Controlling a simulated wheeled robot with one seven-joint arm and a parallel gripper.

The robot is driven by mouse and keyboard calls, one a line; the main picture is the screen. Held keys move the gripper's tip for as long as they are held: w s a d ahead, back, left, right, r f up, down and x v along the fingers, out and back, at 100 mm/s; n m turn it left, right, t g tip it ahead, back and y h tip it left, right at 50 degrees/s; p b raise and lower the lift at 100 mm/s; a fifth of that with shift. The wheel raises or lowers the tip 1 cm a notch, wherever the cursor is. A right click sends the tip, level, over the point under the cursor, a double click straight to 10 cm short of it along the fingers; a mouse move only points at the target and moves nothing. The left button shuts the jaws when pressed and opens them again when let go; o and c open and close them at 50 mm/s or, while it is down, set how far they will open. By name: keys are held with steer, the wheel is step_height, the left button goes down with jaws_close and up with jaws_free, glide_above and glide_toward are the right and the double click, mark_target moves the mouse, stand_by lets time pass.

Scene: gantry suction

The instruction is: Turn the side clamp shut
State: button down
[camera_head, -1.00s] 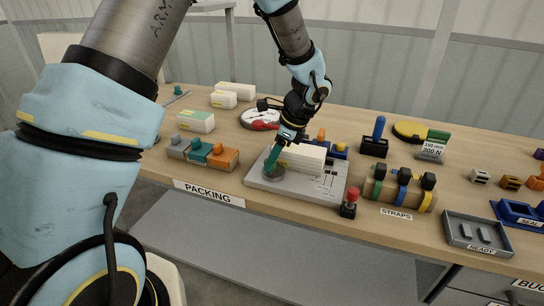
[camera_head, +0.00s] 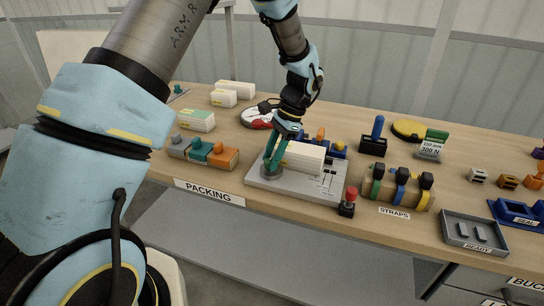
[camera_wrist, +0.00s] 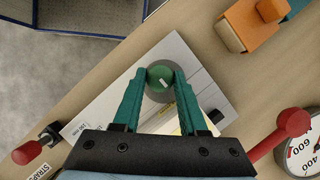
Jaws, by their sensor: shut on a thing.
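The side clamp shows in the wrist view as a round green knob (camera_wrist: 158,79) with a white mark, on a grey disc (camera_wrist: 183,82). It sits at the left end of a light grey plate (camera_head: 318,193). My gripper (camera_head: 272,164) reaches down to it, and its teal fingers hide most of the knob in the head view. In the wrist view my gripper (camera_wrist: 160,76) has one fingertip on each side of the knob, shut on it. A white box (camera_head: 304,157) lies on the plate just right of the fingers.
A red-knobbed post (camera_head: 347,202) stands at the plate's right corner. An orange and grey block fixture (camera_head: 220,158) is to the left. A round gauge (camera_head: 255,117) and blue parts (camera_head: 339,150) are behind.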

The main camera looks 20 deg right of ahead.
stand_by(0.4)
steer(key=shift+c, duration=2.2)
jaws_free()
steer(key=b+v, duration=0.2)
steer(key=v, duration=0.8)
steer(key=shift+r+b, duration=0.3)
steer(key=shift+r, duration=0.1)
steer(key=shift+d, duration=0.15)
